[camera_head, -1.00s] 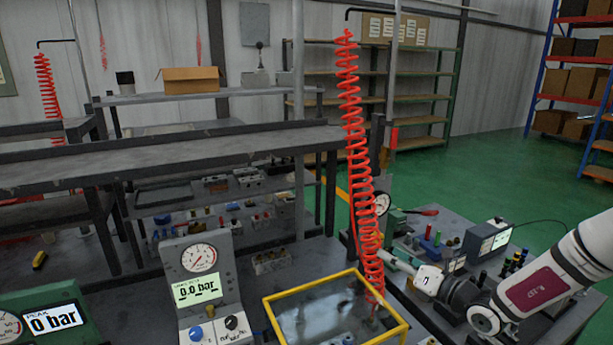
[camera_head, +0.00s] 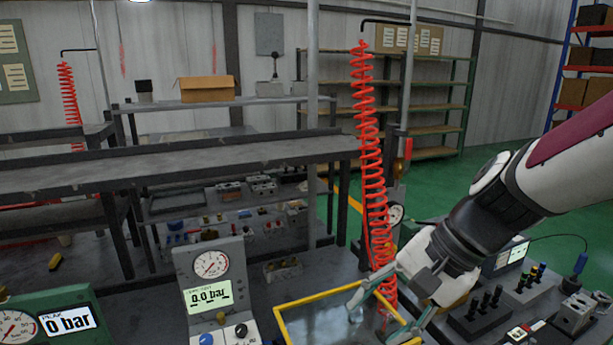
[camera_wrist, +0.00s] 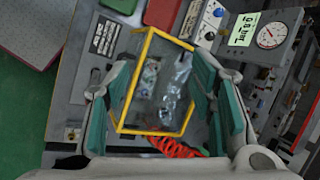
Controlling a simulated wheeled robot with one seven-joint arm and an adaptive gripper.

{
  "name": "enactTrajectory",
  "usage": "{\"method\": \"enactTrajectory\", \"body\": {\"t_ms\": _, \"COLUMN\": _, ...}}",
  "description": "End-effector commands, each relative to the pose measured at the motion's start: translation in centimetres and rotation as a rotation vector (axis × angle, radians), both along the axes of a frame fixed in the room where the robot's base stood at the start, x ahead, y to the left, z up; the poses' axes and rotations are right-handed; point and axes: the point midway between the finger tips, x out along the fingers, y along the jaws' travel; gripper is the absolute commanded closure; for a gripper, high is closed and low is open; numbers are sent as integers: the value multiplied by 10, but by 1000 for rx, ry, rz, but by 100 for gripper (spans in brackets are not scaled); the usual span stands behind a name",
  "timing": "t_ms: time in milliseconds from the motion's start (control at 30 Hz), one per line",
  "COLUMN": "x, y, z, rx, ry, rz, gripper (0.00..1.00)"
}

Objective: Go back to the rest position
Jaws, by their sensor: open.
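My gripper (camera_head: 376,318) is open, with its teal-padded fingers spread apart near the yellow-framed clear box (camera_head: 281,325) at the lower middle of the head view. In the wrist view, the two fingers stand on either side of the yellow-framed box (camera_wrist: 147,131), and nothing is held between them. A red coiled air hose (camera_head: 372,170) hangs from a bracket just behind my gripper. It also shows below the box in the wrist view (camera_wrist: 175,147). My arm comes in from the right.
A gauge unit (camera_head: 212,290) reading 0.0 bar stands left of the box. A green peak unit (camera_head: 85,298) is at the lower left. Valve blocks (camera_head: 480,312) and a tester with a screen (camera_head: 512,258) are at the right. A grey raised shelf (camera_head: 180,165) runs behind.

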Motion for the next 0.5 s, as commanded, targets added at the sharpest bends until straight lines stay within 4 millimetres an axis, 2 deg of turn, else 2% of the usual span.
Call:
{"method": "enactTrajectory", "body": {"t_ms": 33, "x": -12, "y": -3, "z": 8, "rx": -65, "ry": -51, "rz": 61, "gripper": 50}}
{"method": "enactTrajectory", "body": {"t_ms": 200, "x": -46, "y": -24, "z": 28, "rx": -287, "ry": -209, "rz": 254, "gripper": 50}}
{"method": "enactTrajectory", "body": {"t_ms": 500, "x": -88, "y": -66, "z": 61, "rx": -609, "ry": -445, "rz": 509, "gripper": 50}}
